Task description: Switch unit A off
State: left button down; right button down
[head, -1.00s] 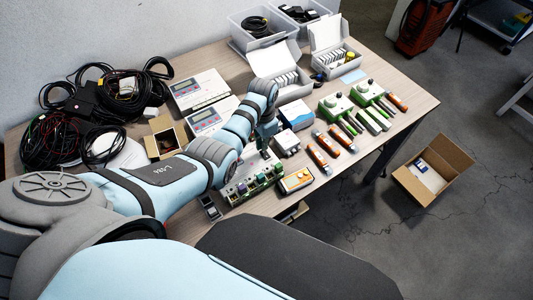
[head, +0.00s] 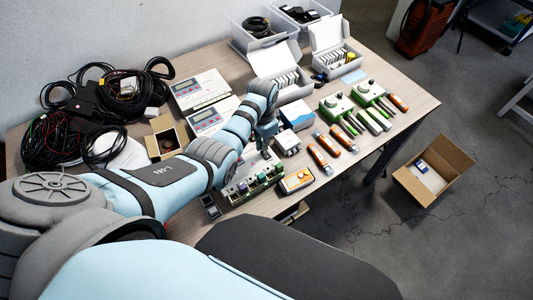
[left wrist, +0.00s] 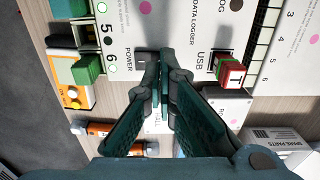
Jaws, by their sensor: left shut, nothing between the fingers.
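A white data logger (left wrist: 172,22) fills the upper part of the left wrist view, with printed labels for POWER and USB. In the head view it is the white unit with green terminal blocks (head: 255,184) near the table's front edge, partly hidden by my left arm. I see no letter A on it. My left gripper (left wrist: 152,62) is shut and empty, its fingertips beside the POWER label. The fingers cover part of the spot there, so the switch's position and any contact cannot be told. My left gripper also shows in the head view (head: 265,146). My right gripper is not in view.
A red and green block (left wrist: 231,74) stands by the USB label. White units with displays (head: 198,89), a small white box (head: 287,143) and orange handheld tools (head: 320,158) are nearby. Black cables (head: 95,105) pile at left.

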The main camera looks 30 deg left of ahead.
pick_arm(q)
jog(key=shift+f+b, duration=0.85)
jog(key=shift+f, duration=0.3)
dwell(0.4)
jog(key=shift+s+r, duration=0.1)
notch_tip(320, 180, up, 7)
jog(key=p, duration=0.8)
jog(key=shift+r, duration=0.15)
jog(key=shift+f, duration=0.2)
